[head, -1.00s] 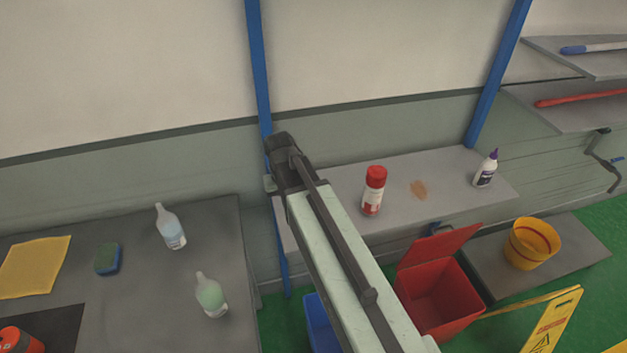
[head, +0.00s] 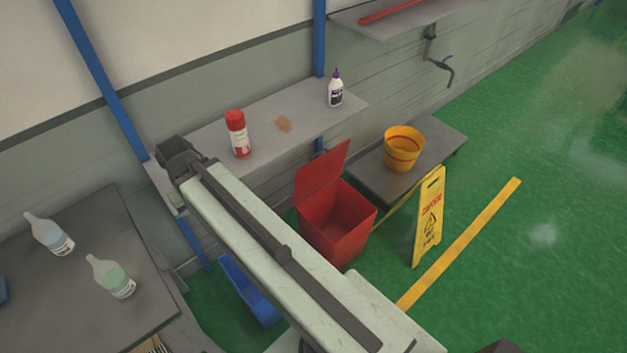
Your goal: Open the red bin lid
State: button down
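The red bin (head: 338,238) stands on the green floor near the middle of the head view, to the right of my arm. Its red lid (head: 322,173) is raised and tilted up at the back left edge, so the top of the bin is uncovered. My pale arm link crosses from the lower right to a dark joint at the upper left. No gripper fingers show, so I cannot see what they hold. The link passes in front of the floor left of the bin, and I see no contact with the lid.
A yellow wet-floor sign (head: 430,218) stands right of the bin. A low grey platform behind it holds a yellow bucket (head: 403,148). A blue bin (head: 248,290) is partly behind my arm. A grey shelf (head: 205,142) holds a red-capped can (head: 237,134) and a white bottle (head: 335,88). Open green floor lies right.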

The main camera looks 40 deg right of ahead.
aim_at(320, 170)
jog(key=u, duration=1.15)
jog(key=k, duration=1.35)
jog(key=z, duration=0.4)
jog(key=i, duration=1.05)
jog(key=u, duration=0.1)
